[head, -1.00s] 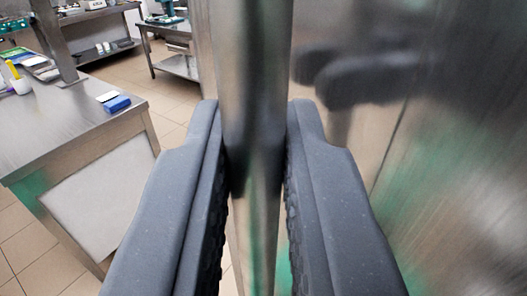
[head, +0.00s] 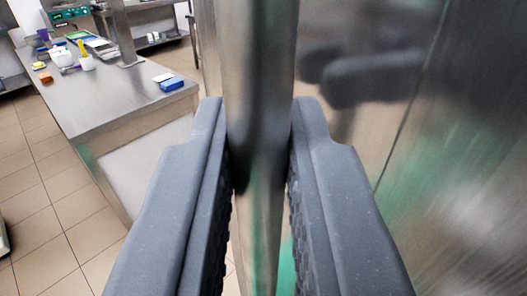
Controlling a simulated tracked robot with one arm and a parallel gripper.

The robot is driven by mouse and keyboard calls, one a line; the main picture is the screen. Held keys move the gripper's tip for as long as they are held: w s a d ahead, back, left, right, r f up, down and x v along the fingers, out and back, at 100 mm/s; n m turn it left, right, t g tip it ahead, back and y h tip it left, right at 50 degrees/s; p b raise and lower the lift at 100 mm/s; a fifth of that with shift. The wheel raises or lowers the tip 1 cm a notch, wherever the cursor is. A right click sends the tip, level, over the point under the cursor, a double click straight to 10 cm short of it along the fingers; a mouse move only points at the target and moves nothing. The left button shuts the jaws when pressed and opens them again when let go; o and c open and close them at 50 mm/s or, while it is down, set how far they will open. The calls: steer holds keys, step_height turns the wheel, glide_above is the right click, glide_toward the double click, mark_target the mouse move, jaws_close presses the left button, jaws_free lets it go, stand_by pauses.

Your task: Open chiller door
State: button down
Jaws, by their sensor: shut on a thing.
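The chiller door (head: 440,180) is a brushed steel panel filling the right side of the head view, with blurred reflections on it. Its handle (head: 262,60) is an upright round steel bar that runs down the middle of the view. My gripper (head: 260,125) has its two dark grey fingers on either side of the bar and is shut on it. The lower part of the bar shows between the textured finger pads. The ends of the handle are out of view.
A steel worktable (head: 120,95) stands to the left, with a blue sponge-like block (head: 172,84), a white cup (head: 88,63) and other small items on it.

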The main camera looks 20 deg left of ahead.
steer(key=shift+s+r, duration=0.1)
steer(key=shift+r, duration=0.1)
steer(key=c, duration=1.5)
jaws_free()
steer(key=shift+a, duration=0.1)
steer(key=shift+c, duration=0.2)
steer(key=shift+f, duration=0.1)
steer(key=v, duration=1.3)
steer(key=shift+s, duration=0.35)
